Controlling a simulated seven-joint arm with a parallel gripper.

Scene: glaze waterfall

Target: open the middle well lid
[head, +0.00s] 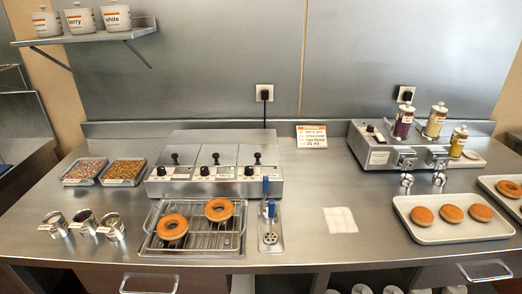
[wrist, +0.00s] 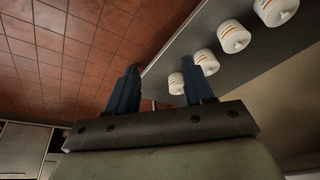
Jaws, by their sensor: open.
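The metal three-well unit (head: 215,186) stands at the back of the counter, left of the middle. Its middle well lid (head: 215,156) lies flat and shut, with a dark knob (head: 216,158) standing on it. The left and right lids beside it are also shut, each with a dark knob. My gripper (wrist: 158,88) shows in the wrist view with its two dark blue fingers apart and nothing between them. It is away from the lids, and no lid shows in the wrist view. I cannot make out my gripper in the head view.
A wire rack (head: 194,240) with two donuts sits in front of the unit. Sprinkle trays (head: 84,171) and metal cups (head: 84,220) are at left. A donut tray (head: 440,235) and a bottle warmer (head: 375,150) are at right. A shelf (head: 85,40) holds white jars.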

